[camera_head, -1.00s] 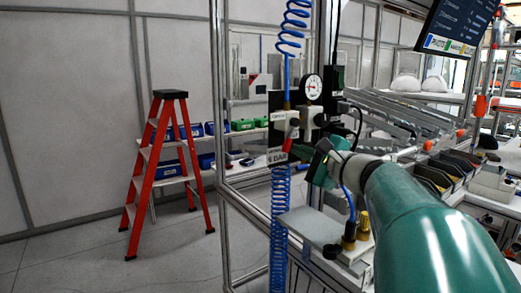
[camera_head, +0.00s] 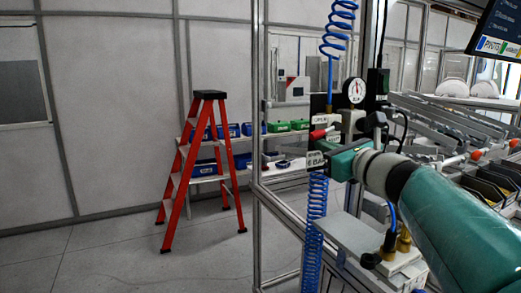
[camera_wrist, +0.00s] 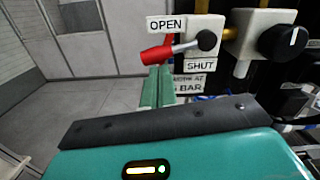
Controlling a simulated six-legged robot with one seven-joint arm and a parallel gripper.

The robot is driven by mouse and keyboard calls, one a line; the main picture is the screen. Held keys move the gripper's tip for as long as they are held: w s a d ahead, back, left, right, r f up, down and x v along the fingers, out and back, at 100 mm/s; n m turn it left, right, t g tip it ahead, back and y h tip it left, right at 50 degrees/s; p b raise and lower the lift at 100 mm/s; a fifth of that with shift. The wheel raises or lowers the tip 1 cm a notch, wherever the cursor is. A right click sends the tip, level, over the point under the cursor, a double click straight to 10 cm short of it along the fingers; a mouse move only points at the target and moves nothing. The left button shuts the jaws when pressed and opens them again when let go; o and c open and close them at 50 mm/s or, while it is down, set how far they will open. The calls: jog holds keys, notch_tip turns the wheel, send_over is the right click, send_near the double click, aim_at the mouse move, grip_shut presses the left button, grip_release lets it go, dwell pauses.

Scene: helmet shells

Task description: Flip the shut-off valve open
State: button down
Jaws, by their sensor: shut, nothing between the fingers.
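The shut-off valve is a white block (camera_wrist: 202,25) with a dark pivot and a metal lever ending in a red handle (camera_wrist: 158,55). The lever points left, its red end slightly low, below the OPEN label (camera_wrist: 166,24) and above and left of the SHUT label (camera_wrist: 200,65). In the head view the red handle (camera_head: 321,132) also points left. My gripper (camera_wrist: 157,72) is shut and empty, its green fingertips just under the red handle; whether they touch it is unclear. In the head view my gripper (camera_head: 330,149) is beside the panel, partly covering it.
A black knob (camera_wrist: 284,43) sits right of the valve, with a pressure gauge (camera_head: 356,91) above. Coiled blue hoses (camera_head: 317,215) hang by the frame post. A red stepladder (camera_head: 200,165) stands left on open floor.

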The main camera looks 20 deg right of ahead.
jog(key=shift+a+r+m, duration=0.25)
jog(key=shift+r+m, duration=0.25)
jog(key=shift+r, duration=0.15)
dwell(0.3)
jog(key=s+f, duration=0.4)
jog(key=s, duration=0.7)
jog(key=shift+d+f, duration=0.15)
jog(key=shift+f, duration=0.1)
jog(key=shift+w, duration=0.1)
